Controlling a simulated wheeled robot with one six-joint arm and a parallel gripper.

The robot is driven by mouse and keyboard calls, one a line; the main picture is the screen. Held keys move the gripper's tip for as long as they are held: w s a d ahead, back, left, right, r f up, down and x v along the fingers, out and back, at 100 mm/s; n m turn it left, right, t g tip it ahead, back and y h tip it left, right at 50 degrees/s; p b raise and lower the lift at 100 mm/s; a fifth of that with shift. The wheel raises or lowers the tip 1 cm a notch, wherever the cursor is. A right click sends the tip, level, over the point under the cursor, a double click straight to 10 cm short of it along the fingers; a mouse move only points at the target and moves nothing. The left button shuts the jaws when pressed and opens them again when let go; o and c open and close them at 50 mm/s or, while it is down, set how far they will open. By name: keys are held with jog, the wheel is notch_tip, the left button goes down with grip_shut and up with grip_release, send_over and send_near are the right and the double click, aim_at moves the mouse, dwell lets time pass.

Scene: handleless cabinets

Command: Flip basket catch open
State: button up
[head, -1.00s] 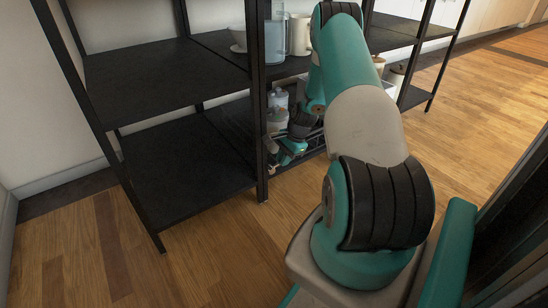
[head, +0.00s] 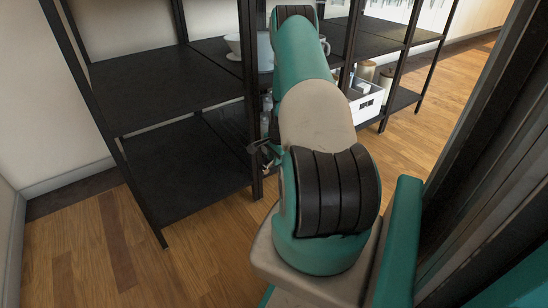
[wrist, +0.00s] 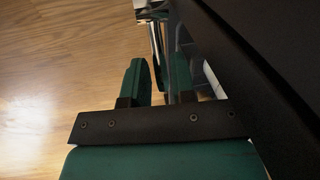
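In the wrist view my gripper (wrist: 159,64) has its two green fingers apart, with a gap between them. A thin dark metal bar (wrist: 155,38) with a bright edge runs down toward this gap. Pale metallic parts (wrist: 150,8) sit at its top end. I cannot tell whether the bar is the basket catch, or whether the fingers touch it. In the head view my arm hides the basket and most of my gripper; only small dark and grey parts show beside the shelf post, too small to identify.
A black shelf unit (head: 185,165) stands ahead, its post close to my arm. A large dark surface (wrist: 265,70) fills the right of the wrist view. A white box (head: 368,106) and canisters (head: 385,78) stand at right. Open wooden floor (head: 440,110) lies beyond.

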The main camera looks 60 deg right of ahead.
notch_tip(320, 180, up, 17)
jog(key=s+a+p, duration=0.1)
jog(key=s+p, duration=0.1)
jog(key=p, duration=0.6)
jog(key=shift+s+a, duration=0.15)
jog(key=shift+s, duration=0.15)
jog(key=shift+c, duration=0.5)
